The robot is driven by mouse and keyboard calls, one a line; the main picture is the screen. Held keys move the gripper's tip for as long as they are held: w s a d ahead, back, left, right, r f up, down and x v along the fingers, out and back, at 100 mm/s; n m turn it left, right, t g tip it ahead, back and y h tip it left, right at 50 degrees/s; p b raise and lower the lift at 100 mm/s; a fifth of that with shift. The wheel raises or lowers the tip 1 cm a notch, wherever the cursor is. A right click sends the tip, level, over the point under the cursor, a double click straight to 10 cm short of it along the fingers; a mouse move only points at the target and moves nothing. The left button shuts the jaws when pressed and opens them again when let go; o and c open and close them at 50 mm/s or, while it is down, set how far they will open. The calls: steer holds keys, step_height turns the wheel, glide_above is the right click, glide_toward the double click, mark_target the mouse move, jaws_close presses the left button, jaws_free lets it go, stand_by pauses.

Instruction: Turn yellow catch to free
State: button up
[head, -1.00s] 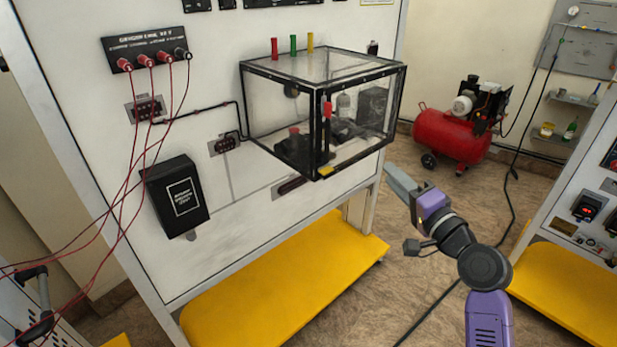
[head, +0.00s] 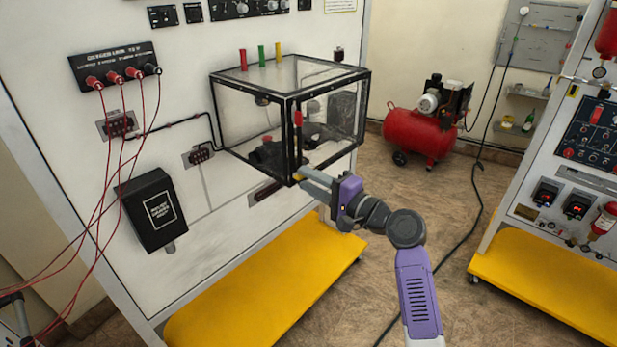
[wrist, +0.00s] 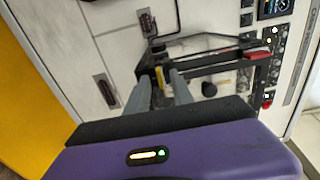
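The yellow catch (wrist: 159,77) sits low on the front corner of the clear black-framed box. In the wrist view it stands upright between the tips of my two grey fingers. My gripper (wrist: 162,82) is open, with a visible gap on either side of the catch. I cannot tell whether a finger touches it. In the head view my gripper (head: 304,174) is at the lower front corner of the box (head: 250,125) and mostly hides the catch, leaving a small yellow patch. A red handle (head: 298,118) is on the front upright above.
Red, green and yellow posts stand on the box's top. Red cables hang from a black socket plate (head: 115,66) at left. A black box (head: 152,205) is mounted below. A yellow base (head: 265,285) juts out under the panel.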

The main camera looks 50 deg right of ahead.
steer(key=shift+w, duration=0.25)
jaws_close()
